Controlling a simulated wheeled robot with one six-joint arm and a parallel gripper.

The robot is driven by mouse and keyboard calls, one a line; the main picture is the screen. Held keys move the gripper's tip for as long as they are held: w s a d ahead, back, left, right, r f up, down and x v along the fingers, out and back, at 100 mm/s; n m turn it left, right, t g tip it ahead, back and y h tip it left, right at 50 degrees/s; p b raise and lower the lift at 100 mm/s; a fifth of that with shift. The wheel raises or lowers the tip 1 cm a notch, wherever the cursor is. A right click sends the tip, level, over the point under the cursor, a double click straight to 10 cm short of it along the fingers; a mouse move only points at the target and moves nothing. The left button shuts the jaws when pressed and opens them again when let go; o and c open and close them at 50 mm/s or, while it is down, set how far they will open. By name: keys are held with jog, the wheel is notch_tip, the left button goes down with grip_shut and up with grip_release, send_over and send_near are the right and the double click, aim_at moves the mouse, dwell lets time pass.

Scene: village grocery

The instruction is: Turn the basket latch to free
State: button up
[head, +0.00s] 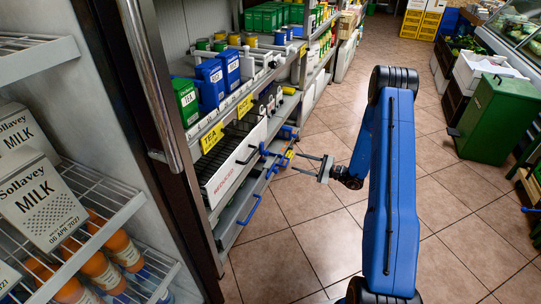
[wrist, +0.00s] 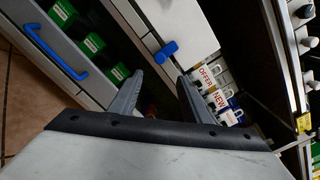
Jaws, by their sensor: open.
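My gripper (head: 297,162) is open, its two fingers pointing left at the shelf front in the head view. In the wrist view the open fingers (wrist: 160,88) have nothing between them. A blue knob (wrist: 165,52) on a pale panel shows just beyond the fingertips in the wrist view; it looks like the latch, but I cannot be sure. The fingers appear apart from it. In the head view, small blue and yellow parts sit on the shelf front near the fingertips, too small to tell apart. No basket is clearly recognisable.
A grey drawer with a blue bar handle (head: 250,210) is below; its handle (wrist: 52,50) also shows in the wrist view, beside green boxes (wrist: 93,43). A dark door (head: 150,90) stands left. A green bin (head: 490,118) stands right. The tiled floor between is clear.

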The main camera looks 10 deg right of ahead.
aim_at(268, 154)
jog(key=x, duration=1.5)
jog(key=shift+a, duration=0.1)
jog(key=shift+c, duration=0.5)
jog(key=c, duration=0.9)
